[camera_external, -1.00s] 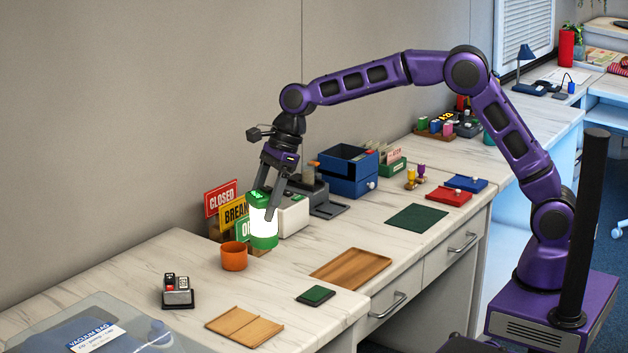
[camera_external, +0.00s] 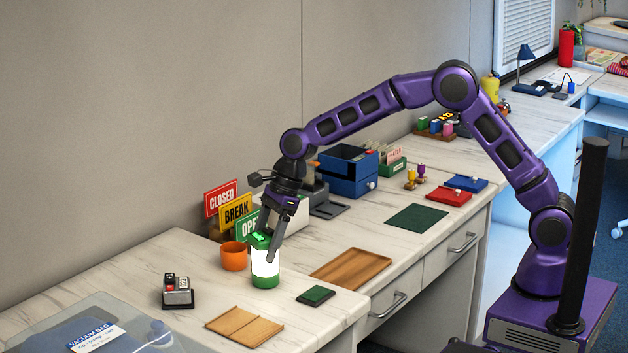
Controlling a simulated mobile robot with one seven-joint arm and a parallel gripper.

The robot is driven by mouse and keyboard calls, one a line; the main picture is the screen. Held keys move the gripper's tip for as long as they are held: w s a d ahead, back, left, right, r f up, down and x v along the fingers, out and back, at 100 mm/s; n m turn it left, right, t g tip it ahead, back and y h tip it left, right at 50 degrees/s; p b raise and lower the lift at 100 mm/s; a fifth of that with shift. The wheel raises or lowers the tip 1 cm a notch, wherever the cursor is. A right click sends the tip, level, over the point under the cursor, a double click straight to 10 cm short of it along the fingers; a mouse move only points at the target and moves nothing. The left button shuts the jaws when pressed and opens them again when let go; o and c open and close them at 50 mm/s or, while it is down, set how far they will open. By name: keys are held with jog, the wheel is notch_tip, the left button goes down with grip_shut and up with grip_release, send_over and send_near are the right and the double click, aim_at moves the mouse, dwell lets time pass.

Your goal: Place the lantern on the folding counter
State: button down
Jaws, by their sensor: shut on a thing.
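The lantern (camera_external: 265,265) has a glowing white body with a green top and green base. It is upright. My gripper (camera_external: 262,248) is shut on it near the top, coming down from above. The lantern is over the white marbled counter (camera_external: 130,262), between the orange cup and the small green pad. I cannot tell whether its base touches the surface. This left counter section may be the folding counter; no hinge shows clearly.
An orange cup (camera_external: 234,256) stands close left of the lantern. A green pad (camera_external: 316,295), tan folded board (camera_external: 244,326) and wooden tray (camera_external: 350,268) lie nearby. Upright signs (camera_external: 236,213) stand behind. Marbled surface is bare between the stamp holder (camera_external: 178,291) and tan board.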

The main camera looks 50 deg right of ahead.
grip_release()
jog(key=shift+f, duration=0.1)
jog(key=p+v, duration=0.1)
jog(key=v, duration=1.1)
jog(key=shift+p, duration=0.3)
